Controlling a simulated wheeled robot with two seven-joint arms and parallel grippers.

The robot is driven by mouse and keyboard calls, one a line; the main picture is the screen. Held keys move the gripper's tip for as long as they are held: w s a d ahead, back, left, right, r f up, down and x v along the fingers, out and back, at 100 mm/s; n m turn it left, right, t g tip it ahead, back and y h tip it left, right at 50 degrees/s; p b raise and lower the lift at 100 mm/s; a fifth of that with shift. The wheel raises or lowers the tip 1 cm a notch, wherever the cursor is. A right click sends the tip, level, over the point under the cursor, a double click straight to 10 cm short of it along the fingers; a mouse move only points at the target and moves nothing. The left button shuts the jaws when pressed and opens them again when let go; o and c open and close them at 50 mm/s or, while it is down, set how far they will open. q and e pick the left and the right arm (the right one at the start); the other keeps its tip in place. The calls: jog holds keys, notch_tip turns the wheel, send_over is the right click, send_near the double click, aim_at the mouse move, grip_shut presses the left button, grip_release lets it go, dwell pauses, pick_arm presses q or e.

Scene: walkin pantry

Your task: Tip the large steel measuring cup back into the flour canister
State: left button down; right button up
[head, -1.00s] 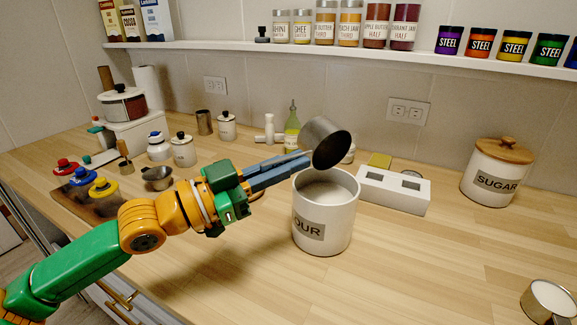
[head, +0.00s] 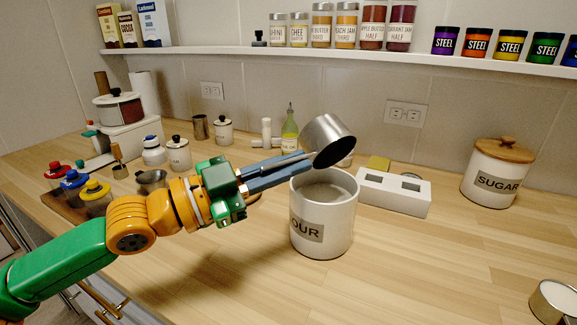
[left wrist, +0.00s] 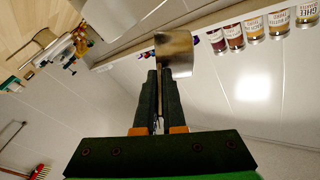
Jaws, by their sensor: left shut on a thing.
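My left gripper (head: 300,167) is shut on the handle of the large steel measuring cup (head: 325,136). The cup is tipped, with its dark mouth facing down and toward the front right, above the flour canister (head: 324,240). The canister is white, open and upright, with a label partly reading "OUR", and pale flour (head: 323,191) shows inside. The cup is above the canister's back rim, apart from the flour. In the left wrist view the cup (left wrist: 174,54) sits beyond the closed fingers (left wrist: 157,95). My right gripper is not in view.
A white block with square openings (head: 393,194) stands right of the canister. A sugar canister (head: 497,172) is farther right. A metal cup of white contents (head: 553,302) sits at front right. Small jars and colored-lid containers (head: 95,194) stand at left. The front counter is clear.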

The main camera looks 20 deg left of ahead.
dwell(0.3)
pick_arm(q)
jog(key=n+p, duration=0.3)
jog(key=a+r+n+p, duration=0.1)
jog(key=shift+w+r+n+t, duration=0.1)
jog(key=shift+w+n+t, duration=0.2)
jog(key=shift+w+n, duration=0.1)
jog(key=shift+a+n+y+p, duration=0.15)
jog(key=shift+n+y+p, duration=0.3)
jog(key=shift+n, duration=0.15)
jog(key=shift+w+a+f+n, duration=0.1)
jog(key=shift+f+n, duration=0.2)
jog(key=shift+f, duration=0.15)
